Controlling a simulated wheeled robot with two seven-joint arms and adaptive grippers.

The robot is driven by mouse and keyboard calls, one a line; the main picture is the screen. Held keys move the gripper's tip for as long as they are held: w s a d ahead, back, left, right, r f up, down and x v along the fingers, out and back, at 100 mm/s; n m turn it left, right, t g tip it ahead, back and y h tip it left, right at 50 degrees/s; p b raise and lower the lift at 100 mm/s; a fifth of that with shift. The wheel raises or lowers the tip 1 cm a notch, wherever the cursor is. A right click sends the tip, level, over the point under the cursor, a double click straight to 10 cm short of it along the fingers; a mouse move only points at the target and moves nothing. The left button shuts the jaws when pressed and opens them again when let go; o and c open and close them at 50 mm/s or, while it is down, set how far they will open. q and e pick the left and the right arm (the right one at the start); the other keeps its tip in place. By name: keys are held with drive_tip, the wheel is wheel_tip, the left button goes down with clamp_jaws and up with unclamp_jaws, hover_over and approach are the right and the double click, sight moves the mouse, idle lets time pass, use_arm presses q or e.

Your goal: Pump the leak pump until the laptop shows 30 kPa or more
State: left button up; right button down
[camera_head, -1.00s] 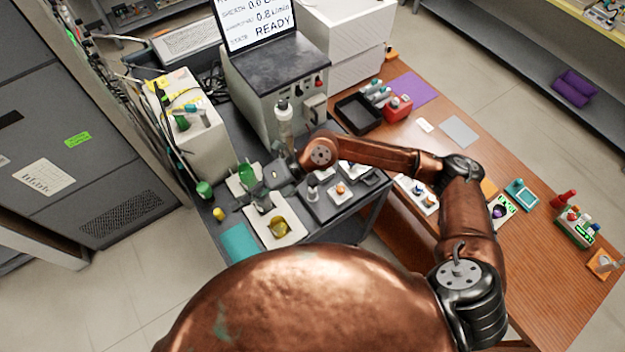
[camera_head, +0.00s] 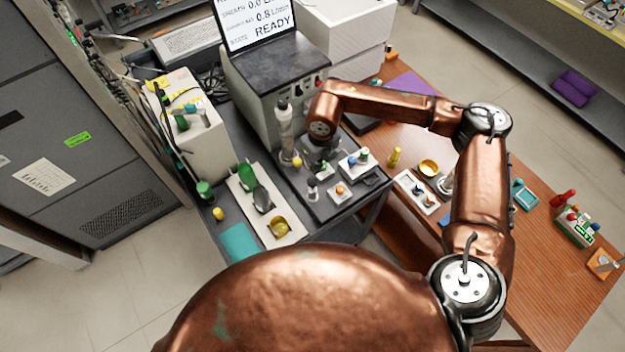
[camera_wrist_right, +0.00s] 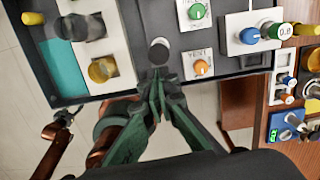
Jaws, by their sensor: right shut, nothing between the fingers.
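The laptop (camera_head: 258,22) stands on a grey cabinet at the back; its top line is cut off, the readable lines include 0.8 l/min and READY, and I see no kPa value. The leak pump is not clearly labelled. A post with a round grey top (camera_head: 312,187) stands on the dark panel and may be it; its top (camera_wrist_right: 158,51) is just beyond my right fingertips in the wrist view. My right gripper (camera_wrist_right: 157,82) is shut and empty, pointing at the panel; whether it touches the post is unclear. My left gripper is not in the head view.
Near the post are an orange VENT knob (camera_wrist_right: 201,67), a green knob (camera_wrist_right: 197,11) and a white block with a blue knob (camera_wrist_right: 250,35). A clear upright column (camera_head: 285,130) stands behind. A white tray (camera_head: 262,222) lies to the left.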

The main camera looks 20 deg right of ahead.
sight(315, 183)
drive_tip(key=shift+f, duration=0.15)
drive_tip(key=shift+w+a+f+b, duration=0.15)
drive_tip(key=shift+f+b, duration=0.6)
drive_tip(key=shift+f, duration=0.95)
drive_tip(key=shift+w+a+f+b, duration=0.15)
drive_tip(key=shift+f+b, duration=0.6)
drive_tip(key=shift+f, duration=0.9)
drive_tip(key=shift+d, duration=0.1)
wheel_tip(315, 183, down, 4)
drive_tip(key=b, duration=0.3)
drive_tip(key=shift+r, duration=0.15)
drive_tip(key=shift+s+r, duration=0.1)
drive_tip(key=s, duration=0.1)
drive_tip(key=s+d+p, duration=0.1)
drive_tip(key=shift+s+d+r, duration=0.15)
drive_tip(key=shift+s+r, duration=0.15)
drive_tip(key=shift+r, duration=0.1)
drive_tip(key=shift+w+r, duration=0.1)
